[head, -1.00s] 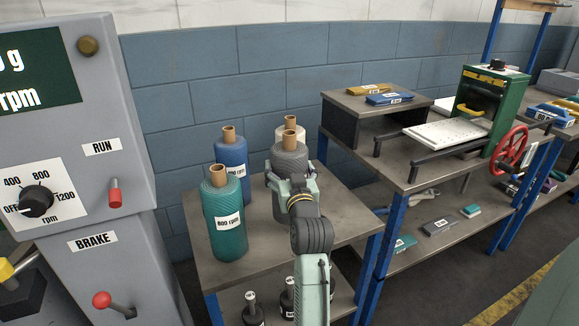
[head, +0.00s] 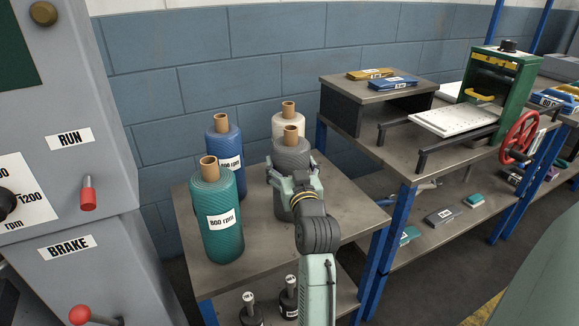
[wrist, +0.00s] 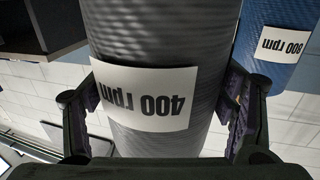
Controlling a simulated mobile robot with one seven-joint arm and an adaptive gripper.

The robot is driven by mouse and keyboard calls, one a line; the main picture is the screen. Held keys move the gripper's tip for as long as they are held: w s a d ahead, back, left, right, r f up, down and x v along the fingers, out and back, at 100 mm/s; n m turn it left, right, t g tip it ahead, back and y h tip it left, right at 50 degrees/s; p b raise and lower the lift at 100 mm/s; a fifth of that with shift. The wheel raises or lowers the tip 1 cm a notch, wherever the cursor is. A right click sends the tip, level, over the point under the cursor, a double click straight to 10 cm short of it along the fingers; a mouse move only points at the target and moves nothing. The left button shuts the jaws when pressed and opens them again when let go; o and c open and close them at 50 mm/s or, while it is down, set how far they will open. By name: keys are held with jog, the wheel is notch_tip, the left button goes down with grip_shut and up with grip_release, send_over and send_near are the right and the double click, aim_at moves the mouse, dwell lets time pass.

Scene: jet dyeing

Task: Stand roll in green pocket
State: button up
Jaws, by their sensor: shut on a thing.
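A grey roll (head: 291,158) with a brown core stands upright on the small metal table, at the end of my arm. My gripper (head: 293,176) is shut around its sides. In the wrist view the grey roll (wrist: 150,60) fills the middle between my two fingers (wrist: 160,108), and its label reads 400 rpm, upside down. In the head view my gripper hides part of the roll's lower side, so I cannot tell whether it touches the table. No green pocket can be made out for certain.
A grey machine (head: 75,150) stands left. A workbench (head: 350,135) with a green press (head: 500,85) is at right.

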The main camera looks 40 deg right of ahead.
jog(key=o, duration=1.6)
jog(key=shift+c, duration=0.2)
jog(key=shift+r, duration=0.1)
